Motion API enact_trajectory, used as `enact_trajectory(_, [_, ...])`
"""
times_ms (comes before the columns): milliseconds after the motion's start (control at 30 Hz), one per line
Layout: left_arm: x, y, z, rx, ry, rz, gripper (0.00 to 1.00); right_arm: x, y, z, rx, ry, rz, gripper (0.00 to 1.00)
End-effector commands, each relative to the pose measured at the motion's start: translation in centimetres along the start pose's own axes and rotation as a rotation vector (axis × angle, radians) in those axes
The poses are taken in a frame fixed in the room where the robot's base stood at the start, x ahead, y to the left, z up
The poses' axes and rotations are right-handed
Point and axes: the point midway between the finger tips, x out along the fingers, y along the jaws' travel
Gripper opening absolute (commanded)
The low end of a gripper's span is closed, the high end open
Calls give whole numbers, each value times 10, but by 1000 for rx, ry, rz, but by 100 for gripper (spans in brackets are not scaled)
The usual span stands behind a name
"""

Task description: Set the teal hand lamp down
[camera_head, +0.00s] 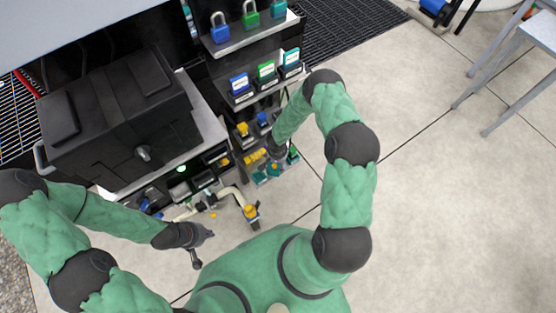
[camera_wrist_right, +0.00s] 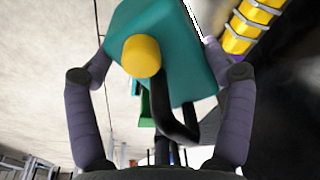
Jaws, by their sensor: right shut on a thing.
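The teal hand lamp (camera_wrist_right: 178,45) fills the upper middle of the right wrist view, with a round yellow knob and a black handle. It sits tilted between the two fingers of my right gripper (camera_wrist_right: 158,62), which is shut on it. In the head view my right gripper (camera_head: 276,149) is at the right end of the low shelf unit, among small teal and yellow items, so I cannot pick out the lamp clearly there. My left gripper (camera_head: 201,247) is low over the floor, with its fingers apart and nothing visible between them.
A black machine (camera_head: 125,120) stands on a bench at left. Shelves hold padlocks (camera_head: 250,14) and labelled boxes (camera_head: 266,72). A cream pipe (camera_head: 232,194) with a yellow-capped valve is in front. Yellow parts (camera_wrist_right: 248,25) are beside the lamp.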

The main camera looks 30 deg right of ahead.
Motion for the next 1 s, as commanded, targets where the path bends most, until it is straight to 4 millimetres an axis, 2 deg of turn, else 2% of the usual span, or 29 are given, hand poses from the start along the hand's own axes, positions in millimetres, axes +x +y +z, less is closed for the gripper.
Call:
enact_trajectory(567, [13, -5, -1, 0, 0, 0, 0, 9, 0, 1, 0, 1, 0, 34])
enact_trajectory(600, [13, -5, 0, 0, 0, 0, 0, 9, 0, 1, 0, -1, 0, 87])
enact_trajectory(633, [12, -4, 0, 0, 0, 0, 0, 8, 0, 1, 0, -1, 0, 96])
enact_trajectory(667, [12, -4, 0, 0, 0, 0, 0, 8, 0, 1, 0, -1, 0, 100])
enact_trajectory(1000, [12, -4, -1, 0, 0, 0, 0, 8, 0, 1, 0, 0, 0, 100])
